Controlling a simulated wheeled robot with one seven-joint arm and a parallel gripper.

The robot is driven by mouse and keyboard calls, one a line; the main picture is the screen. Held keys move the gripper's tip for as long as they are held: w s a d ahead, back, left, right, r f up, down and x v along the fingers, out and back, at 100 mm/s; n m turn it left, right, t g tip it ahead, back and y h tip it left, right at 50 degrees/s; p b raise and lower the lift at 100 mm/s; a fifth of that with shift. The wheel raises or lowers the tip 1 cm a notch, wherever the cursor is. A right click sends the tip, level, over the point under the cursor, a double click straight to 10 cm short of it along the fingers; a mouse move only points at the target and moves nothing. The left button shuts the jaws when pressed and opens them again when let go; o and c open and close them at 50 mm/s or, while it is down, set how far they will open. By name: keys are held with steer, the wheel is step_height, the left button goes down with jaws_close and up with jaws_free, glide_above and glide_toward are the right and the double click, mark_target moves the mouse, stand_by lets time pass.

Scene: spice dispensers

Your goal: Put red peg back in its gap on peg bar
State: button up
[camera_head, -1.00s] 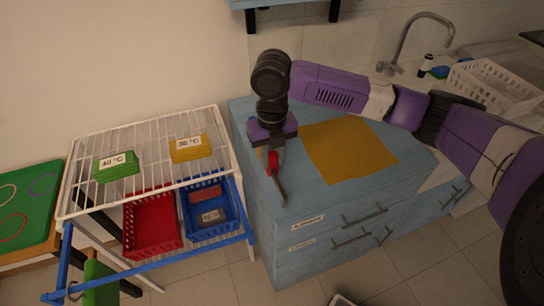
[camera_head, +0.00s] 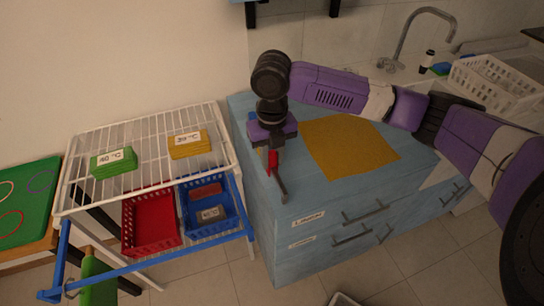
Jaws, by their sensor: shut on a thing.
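My gripper (camera_head: 273,148) points down over the left edge of the blue cabinet top. A small red piece (camera_head: 271,164), which looks like the red peg, is at its jaws, and the gripper appears shut on it. A thin dark grey rod (camera_head: 281,185) extends below the red piece, tilted down to the right; I cannot tell whether it belongs to the peg. The jaw tips are mostly hidden by the gripper's body. I cannot clearly make out the peg bar or its gap in this view.
A blue cabinet (camera_head: 310,205) bears a yellow mat (camera_head: 350,147). A white wire rack (camera_head: 145,145) at left holds green (camera_head: 113,163) and yellow (camera_head: 188,145) blocks. Red (camera_head: 150,222) and blue (camera_head: 208,205) baskets are below it. A white basket (camera_head: 490,88) stands by the sink.

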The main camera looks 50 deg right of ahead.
steer(key=shift+f, duration=0.1)
steer(key=o, duration=1.1)
steer(key=shift+c, duration=0.2)
steer(key=shift+r+p, duration=3.2)
steer(key=shift+r, duration=1.35)
